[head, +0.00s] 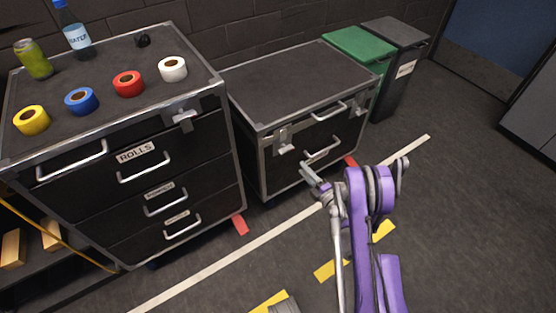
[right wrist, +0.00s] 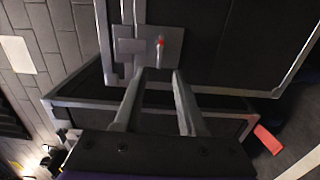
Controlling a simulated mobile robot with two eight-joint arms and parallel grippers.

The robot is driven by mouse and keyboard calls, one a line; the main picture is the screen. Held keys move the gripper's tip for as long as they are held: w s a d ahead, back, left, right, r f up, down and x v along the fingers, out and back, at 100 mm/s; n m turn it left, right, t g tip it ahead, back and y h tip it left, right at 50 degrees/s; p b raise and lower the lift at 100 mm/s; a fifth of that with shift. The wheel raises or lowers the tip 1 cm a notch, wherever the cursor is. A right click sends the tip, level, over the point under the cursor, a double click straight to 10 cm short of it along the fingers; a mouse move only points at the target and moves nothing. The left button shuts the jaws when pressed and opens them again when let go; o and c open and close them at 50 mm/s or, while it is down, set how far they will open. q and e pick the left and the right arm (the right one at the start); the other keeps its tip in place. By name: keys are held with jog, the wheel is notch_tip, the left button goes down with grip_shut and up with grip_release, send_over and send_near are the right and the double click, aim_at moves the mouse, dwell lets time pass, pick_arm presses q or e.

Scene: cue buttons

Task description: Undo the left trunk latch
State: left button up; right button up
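The trunk (head: 310,85) is a dark box with metal edges, its lid down. Its left latch (head: 283,138) is a metal plate with a lever on the front, near the left corner. The right latch (head: 357,104) is at the other end. My right gripper (head: 308,171) is in front of the trunk, below and right of the left latch. In the right wrist view, my right gripper (right wrist: 158,78) is open and empty. A latch plate (right wrist: 130,46) with a red-tipped lever (right wrist: 160,48) shows just beyond the fingertips. Contact cannot be told. My left gripper is not in view.
A drawer cabinet (head: 120,180) stands left of the trunk, with tape rolls, a can (head: 33,60) and a bottle (head: 74,32) on top. Green (head: 352,42) and grey (head: 397,32) bins stand right of the trunk. The floor in front has white and yellow lines and looks largely clear.

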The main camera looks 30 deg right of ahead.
aim_at(288, 151)
jog(key=shift+w+a+p, duration=0.2)
jog(key=shift+w+p, duration=1.2)
jog(key=shift+w, duration=1.3)
jog(key=shift+w+a+p, duration=0.15)
jog(key=shift+w+p, duration=1.2)
jog(key=shift+w, duration=1.35)
jog(key=shift+c, duration=0.2)
grip_shut()
